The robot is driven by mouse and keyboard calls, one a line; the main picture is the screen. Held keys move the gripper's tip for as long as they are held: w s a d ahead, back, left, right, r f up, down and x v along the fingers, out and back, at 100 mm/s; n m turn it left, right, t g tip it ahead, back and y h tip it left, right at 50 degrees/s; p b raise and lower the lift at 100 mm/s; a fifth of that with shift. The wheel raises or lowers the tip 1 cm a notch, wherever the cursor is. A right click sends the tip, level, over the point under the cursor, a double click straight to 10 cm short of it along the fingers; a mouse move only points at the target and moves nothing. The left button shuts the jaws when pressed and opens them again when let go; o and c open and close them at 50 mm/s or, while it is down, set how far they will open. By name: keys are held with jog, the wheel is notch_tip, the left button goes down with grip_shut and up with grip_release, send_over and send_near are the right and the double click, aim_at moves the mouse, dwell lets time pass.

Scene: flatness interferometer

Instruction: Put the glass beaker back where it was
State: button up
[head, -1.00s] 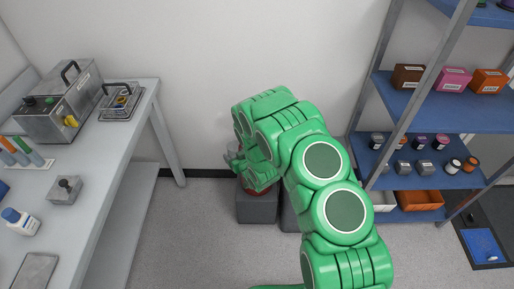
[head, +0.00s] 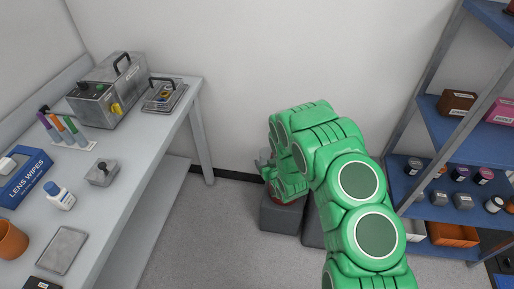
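I cannot make out the glass beaker in the head view. My green arm reaches down toward the back wall, between the bench and the shelf. A small grey part of my gripper (head: 263,161) shows at the arm's far end, above a grey box on the floor. Its fingers are mostly hidden by the arm and too small to read, so I cannot tell whether it holds anything.
The grey bench (head: 150,165) on the left bears a metal instrument (head: 108,98), a small metal fixture (head: 164,95), colored tubes, a white bottle (head: 60,196) and a lens wipes box (head: 24,178). Grey boxes (head: 280,216) stand below my arm. A blue shelf (head: 440,135) stands right.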

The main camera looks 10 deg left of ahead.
jog(key=s+a+r+n+g+y, duration=0.2)
jog(key=s+a+r, duration=0.3)
jog(key=a+r, duration=0.4)
jog(key=s+a+r+n+g+y, duration=0.25)
jog(key=s+a+r, duration=0.25)
jog(key=a+r, duration=0.4)
jog(key=s+a+r+n+g+y, duration=0.1)
jog(key=s+a+r+n, duration=0.1)
jog(key=s+a+r, duration=0.65)
jog(key=s+a+r+n+g, duration=0.3)
jog(key=s+a+r, duration=0.5)
jog(key=a+r, duration=0.1)
send_over(133, 149)
jog(key=s+d, duration=0.1)
jog(key=shift+m+y, duration=0.25)
jog(key=shift+y, duration=0.2)
notch_tip(133, 149, down, 8)
jog(key=shift+d+f, duration=0.1)
jog(key=shift+f, duration=0.15)
jog(key=shift+w+a+f, duration=0.35)
jog(key=shift+a+f, duration=0.15)
jog(key=shift+f, duration=0.05)
jog(key=shift+w+a+f, duration=0.15)
jog(key=shift+a+f, duration=0.05)
jog(key=shift+f, duration=1.65)
